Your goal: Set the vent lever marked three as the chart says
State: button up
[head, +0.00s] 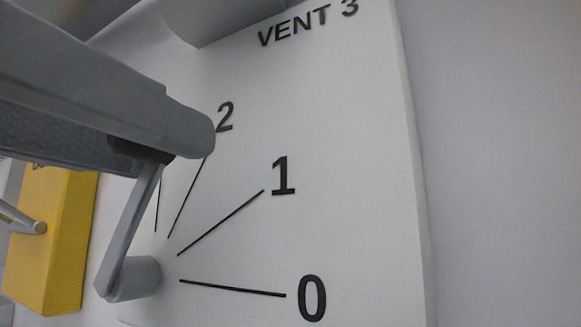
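The white vent panel (350,200) is marked VENT 3 at its top, with black lines to the numbers 0, 1 and 2. Another line left of the 2 line runs up behind my gripper, so its number is hidden. The grey lever (130,235) rises from a round hub (138,278) at lower left, tilted slightly right. Its upper end goes behind my gripper (185,130), which comes in from the left. The lever points left of the 2 line. Whether the fingers close on it is hidden. The chart is not in view.
A yellow panel (65,250) with partly hidden lettering stands at left, and a grey lever (22,220) shows beside it. A grey rounded part (225,18) crosses the top edge. The pale wall (500,180) at right is bare.

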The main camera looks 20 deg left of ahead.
grip_shut()
jog(key=shift+f, duration=0.1)
dwell(1.2)
